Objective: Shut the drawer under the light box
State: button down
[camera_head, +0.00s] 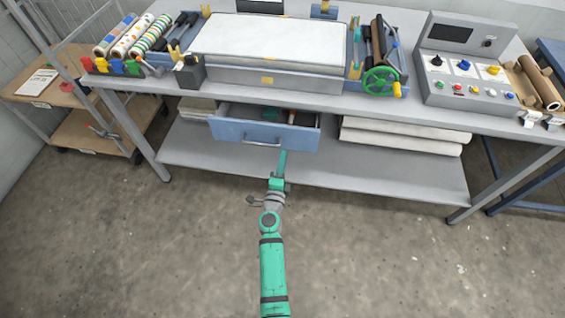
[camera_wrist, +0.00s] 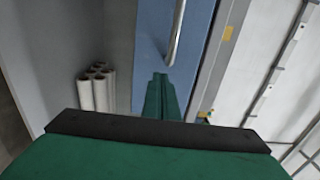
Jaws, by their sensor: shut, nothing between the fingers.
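The blue drawer (camera_head: 262,134) hangs under the light box (camera_head: 270,50) and stands pulled out, with some items visible inside it. Its front has a grey bar handle (camera_head: 262,143). In the wrist view the blue drawer front (camera_wrist: 205,35) and the handle (camera_wrist: 178,28) show close up. My gripper (camera_head: 282,158) is in front of the drawer, near the lower edge of its front and right of the handle's middle. Its fingers (camera_wrist: 161,82) are together and empty, pointing at the drawer front near one end of the handle. I cannot tell whether they touch it.
The grey lower shelf (camera_head: 330,175) runs below the drawer, with white rolls (camera_head: 400,138) on it at right. A control box (camera_head: 465,60) and a green handwheel (camera_head: 380,81) stand on the bench top. The floor in front is clear.

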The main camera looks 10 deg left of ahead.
jog(key=s, duration=0.1)
send_near(295, 141)
jog(key=w, duration=0.6)
jog(key=shift+w+a, duration=0.25)
dwell(0.8)
